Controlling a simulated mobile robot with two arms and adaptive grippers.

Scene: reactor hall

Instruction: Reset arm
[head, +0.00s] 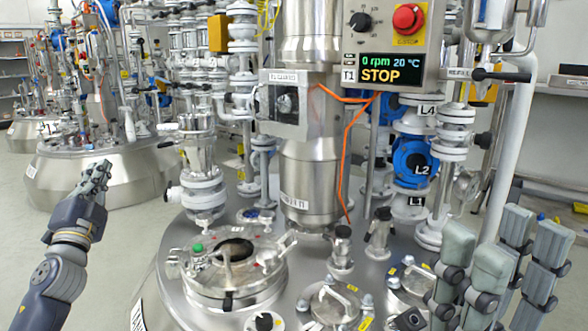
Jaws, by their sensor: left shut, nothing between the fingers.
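My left gripper (97,175) is at the left of the head view, above the floor, with its fingers together and nothing between them. It is apart from the reactor. My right gripper (507,230) is large and close at the lower right, its grey fingers pointing up and standing apart. I see nothing held between them. Its wrist and arm are out of the picture.
A steel reactor lid (236,268) with an open round port fills the centre. A control box (385,45) reads STOP and 0 rpm, with a red button (408,18). Orange cable (346,150) and valves stand behind.

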